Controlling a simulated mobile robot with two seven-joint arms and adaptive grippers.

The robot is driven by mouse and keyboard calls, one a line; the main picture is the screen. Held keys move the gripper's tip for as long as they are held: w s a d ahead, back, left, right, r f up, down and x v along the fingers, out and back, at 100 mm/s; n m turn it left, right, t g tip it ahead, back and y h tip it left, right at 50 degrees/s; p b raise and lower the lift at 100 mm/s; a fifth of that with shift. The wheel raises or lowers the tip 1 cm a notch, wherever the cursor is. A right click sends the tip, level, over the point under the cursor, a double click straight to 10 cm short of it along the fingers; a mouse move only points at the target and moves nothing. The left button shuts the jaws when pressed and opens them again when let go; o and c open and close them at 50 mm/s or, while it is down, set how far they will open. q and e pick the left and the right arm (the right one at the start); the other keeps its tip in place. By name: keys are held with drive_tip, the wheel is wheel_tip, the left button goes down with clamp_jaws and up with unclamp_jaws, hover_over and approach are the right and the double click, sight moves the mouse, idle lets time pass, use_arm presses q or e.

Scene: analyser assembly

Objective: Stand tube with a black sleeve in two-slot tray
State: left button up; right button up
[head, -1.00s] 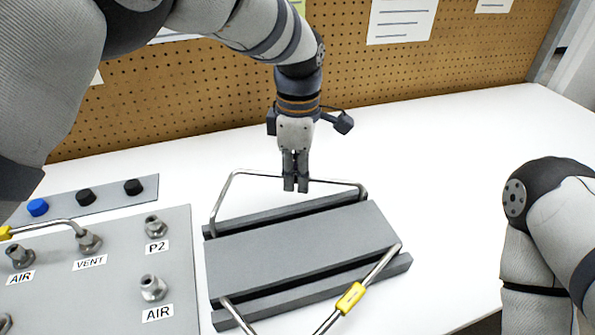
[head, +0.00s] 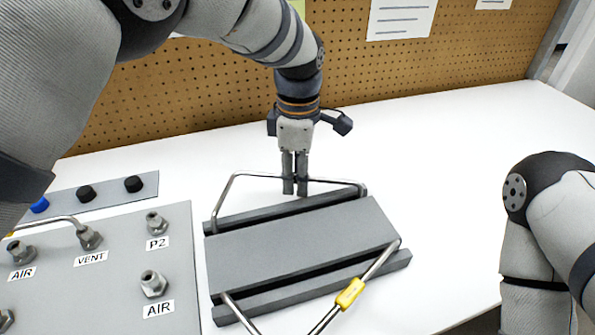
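The two-slot tray (head: 300,240) is a grey block on the white table, with one long slot at the back and one at the front. A bent metal tube (head: 245,176) stands upright at the back slot, legs down. No black sleeve shows on it; my fingers cover its middle. My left gripper (head: 295,187) points down with its fingers closed around the tube's top bar. A second bent tube with a yellow sleeve (head: 350,294) stands at the front slot, partly cut off by the frame. Of my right arm only links show; its gripper is out of view.
A grey panel (head: 110,285) with metal fittings labelled AIR, VENT and P2 lies left of the tray. Behind it a strip (head: 110,196) carries blue and black caps. A pegboard (head: 430,70) closes the back. The table right of the tray is clear.

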use_arm(q)
wheel_tip(320, 180, up, 12)
idle(0.6)
